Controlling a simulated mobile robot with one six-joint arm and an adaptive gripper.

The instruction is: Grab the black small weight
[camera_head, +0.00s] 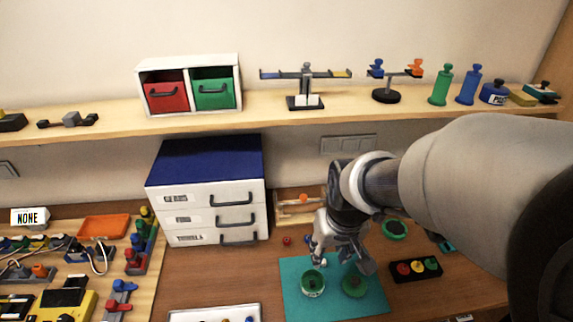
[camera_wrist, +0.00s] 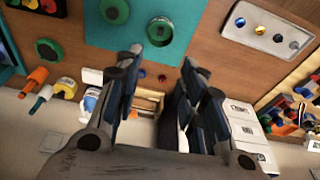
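My gripper (camera_head: 341,258) hangs above the back part of a teal mat (camera_head: 293,300). In the wrist view its two fingers are spread wide, with nothing between them, so my gripper (camera_wrist: 163,66) is open and empty. In the head view only the back part of the tray (camera_head: 190,313) shows at the bottom edge.
Two green round containers (camera_head: 312,289) (camera_head: 354,288) stand on the mat beneath my gripper. A white drawer unit (camera_head: 207,208) with a blue top is to the left. A black panel (camera_head: 415,269) with coloured buttons lies right. A shelf (camera_head: 235,119) crosses behind. Bare desk shows left of the mat.

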